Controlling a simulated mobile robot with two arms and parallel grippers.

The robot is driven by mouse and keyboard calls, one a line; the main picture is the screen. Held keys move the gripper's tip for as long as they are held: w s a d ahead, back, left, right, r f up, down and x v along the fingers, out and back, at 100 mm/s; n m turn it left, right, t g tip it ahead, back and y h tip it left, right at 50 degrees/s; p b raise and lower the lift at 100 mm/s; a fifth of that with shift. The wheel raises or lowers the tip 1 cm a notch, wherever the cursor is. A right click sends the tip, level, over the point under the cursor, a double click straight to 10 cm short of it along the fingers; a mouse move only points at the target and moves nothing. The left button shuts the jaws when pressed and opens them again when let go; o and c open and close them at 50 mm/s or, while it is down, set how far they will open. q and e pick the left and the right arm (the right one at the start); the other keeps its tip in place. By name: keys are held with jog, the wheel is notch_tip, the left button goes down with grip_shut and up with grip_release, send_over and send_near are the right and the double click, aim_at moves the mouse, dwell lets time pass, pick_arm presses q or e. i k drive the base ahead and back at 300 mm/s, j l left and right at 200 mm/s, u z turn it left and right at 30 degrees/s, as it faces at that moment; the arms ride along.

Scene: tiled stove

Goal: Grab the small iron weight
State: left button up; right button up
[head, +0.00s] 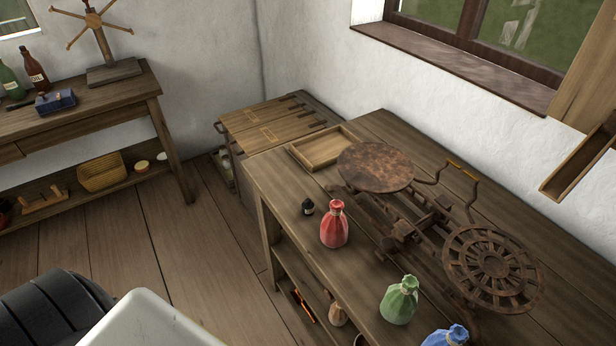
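A small black iron weight (308,208) with a knob on top stands upright on the wooden table (290,190), near its left edge. It is just left of a red cloth sack (334,226) and apart from it, with nothing covering it. Neither of my grippers shows in the head view.
A rusty balance scale (400,215) with a round plate and a spoked plate fills the table's middle. A shallow wooden tray (322,148) lies behind the weight. Green (399,300) and blue (446,337) sacks stand nearer the front. Bare tabletop surrounds the weight's left and back.

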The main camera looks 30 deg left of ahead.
aim_at(307, 207)
jog(key=u, duration=0.9)
